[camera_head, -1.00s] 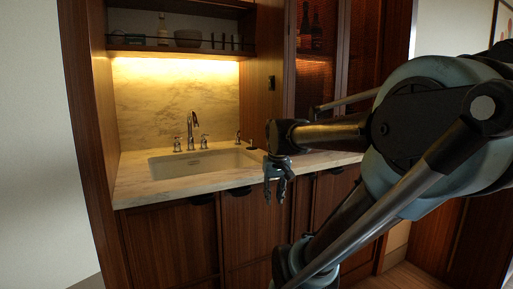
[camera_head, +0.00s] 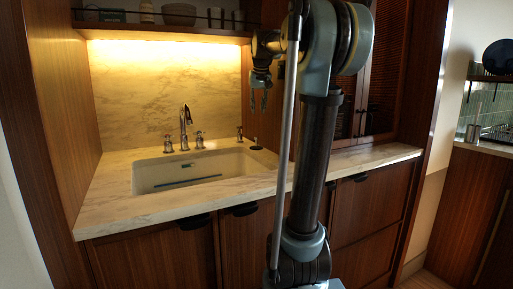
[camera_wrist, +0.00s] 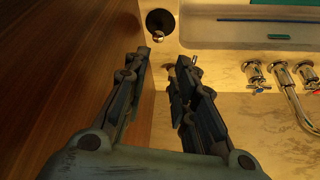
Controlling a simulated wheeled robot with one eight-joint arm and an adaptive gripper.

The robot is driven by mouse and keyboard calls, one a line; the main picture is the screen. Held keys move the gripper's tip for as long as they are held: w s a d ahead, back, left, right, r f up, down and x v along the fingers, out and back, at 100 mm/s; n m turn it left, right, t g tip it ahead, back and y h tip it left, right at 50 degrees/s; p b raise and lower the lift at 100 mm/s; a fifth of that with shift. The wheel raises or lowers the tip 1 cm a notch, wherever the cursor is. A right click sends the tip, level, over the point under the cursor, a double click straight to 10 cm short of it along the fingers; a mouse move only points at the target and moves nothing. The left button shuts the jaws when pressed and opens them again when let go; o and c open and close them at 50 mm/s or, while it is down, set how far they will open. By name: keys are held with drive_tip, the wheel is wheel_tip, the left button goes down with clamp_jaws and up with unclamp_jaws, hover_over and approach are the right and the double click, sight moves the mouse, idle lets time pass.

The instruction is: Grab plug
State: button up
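A small dark round piece, which looks like the plug (camera_head: 256,148), lies on the marble counter to the right of the sink. In the wrist view the plug (camera_wrist: 160,20) is a dark disc with a small shiny piece at its lower edge, beyond my fingertips. My gripper (camera_head: 260,104) hangs pointing down in front of the back wall, above the counter. In the wrist view my gripper (camera_wrist: 162,62) has its two fingers apart with nothing seen held between them.
The white sink (camera_head: 205,166) is left of the plug, with a chrome faucet (camera_head: 185,125) behind it. A small metal fixture (camera_head: 240,133) stands near the plug. A wooden side panel (camera_wrist: 60,60) is close to my gripper. A shelf (camera_head: 160,28) with bowls overhangs the counter.

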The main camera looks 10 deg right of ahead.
hover_over(256, 137)
drive_tip(key=s, duration=0.1)
wheel_tip(256, 137, down, 10)
drive_tip(key=shift+x, duration=3.05)
drive_tip(key=shift+s+d, duration=0.15)
clamp_jaws()
